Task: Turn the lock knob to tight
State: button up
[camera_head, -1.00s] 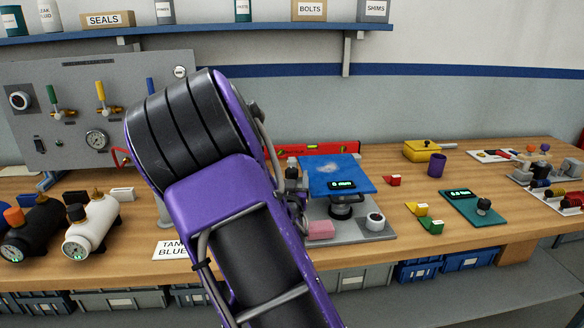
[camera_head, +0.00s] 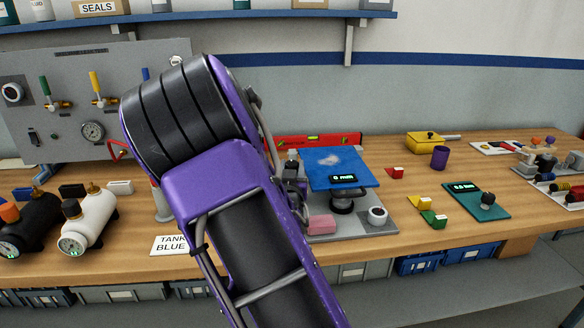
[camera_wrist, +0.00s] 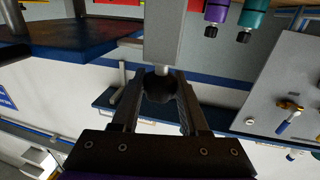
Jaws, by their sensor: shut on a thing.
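A black lock knob (camera_wrist: 158,88) sits on a short pin at the end of a grey post (camera_wrist: 164,35) in the wrist view. My gripper (camera_wrist: 158,100) is shut on it, with one finger on each side. In the head view my gripper is mostly hidden behind my arm, at the left side of a small stand with a blue plate (camera_head: 335,168) on top. A small display with green figures (camera_head: 343,178) is at the plate's front edge; its text is too small to read surely. The knob's tight or loose marking is not visible.
The stand's grey base (camera_head: 350,227) holds a pink block (camera_head: 321,224) and a round dial (camera_head: 377,214). A red level (camera_head: 318,140) lies behind. Small coloured blocks and a teal tray (camera_head: 470,203) are to the right. A white tank (camera_head: 92,222) stands left.

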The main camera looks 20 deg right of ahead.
grip_shut()
